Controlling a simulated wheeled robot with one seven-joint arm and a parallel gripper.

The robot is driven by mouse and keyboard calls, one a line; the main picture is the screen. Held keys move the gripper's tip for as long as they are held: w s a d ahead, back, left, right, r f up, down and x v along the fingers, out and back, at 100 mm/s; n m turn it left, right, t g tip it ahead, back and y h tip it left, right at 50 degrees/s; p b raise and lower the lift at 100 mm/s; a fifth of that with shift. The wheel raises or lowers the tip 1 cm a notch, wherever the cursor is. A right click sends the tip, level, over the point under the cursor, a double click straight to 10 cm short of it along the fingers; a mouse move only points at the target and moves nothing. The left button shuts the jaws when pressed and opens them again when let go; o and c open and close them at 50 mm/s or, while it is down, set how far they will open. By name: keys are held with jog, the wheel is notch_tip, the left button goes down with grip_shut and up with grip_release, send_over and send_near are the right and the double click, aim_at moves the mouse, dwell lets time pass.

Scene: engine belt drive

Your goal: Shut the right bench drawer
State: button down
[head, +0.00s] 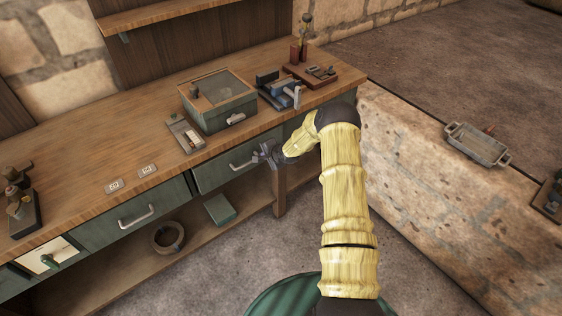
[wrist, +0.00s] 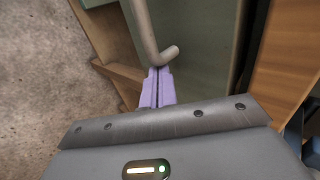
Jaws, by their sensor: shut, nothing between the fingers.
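The bench has green drawer fronts under its wooden top. The right drawer (head: 215,174) has a pale bar handle (head: 241,165), and its front looks close to the bench edge; any small gap is hard to judge. My gripper (head: 262,154) is shut and empty, in front of the right part of this drawer front. In the wrist view the closed purple fingertips (wrist: 158,84) point at the green front (wrist: 200,40), right by the bent end of a grey handle (wrist: 157,38). I cannot tell whether they touch it.
A middle drawer (head: 120,222) with a bar handle is to the left. A green box (head: 222,108) and tools stand on the bench top. A stone ledge (head: 420,165) lies to the right.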

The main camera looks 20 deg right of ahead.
jog(key=b+v, duration=0.1)
jog(key=v, duration=1)
jog(key=shift+s+f, duration=0.3)
jog(key=shift+f, duration=0.1)
jog(key=shift+w+d, duration=0.1)
jog(key=s+d+f+t+y+b, duration=0.1)
jog(key=s+d+f+t+b, duration=0.1)
jog(key=b, duration=1.1)
jog(key=s+d+f+t+y+b, duration=0.1)
jog(key=s+f+t+b, duration=0.3)
jog(key=b, duration=1)
notch_tip(320, 180, down, 3)
jog(key=shift+d+r+t+y+b, duration=0.1)
jog(key=shift+d+t+y+b, duration=0.2)
jog(key=shift+d+t, duration=0.65)
jog(key=shift+w+a, duration=0.1)
jog(key=shift+a, duration=0.1)
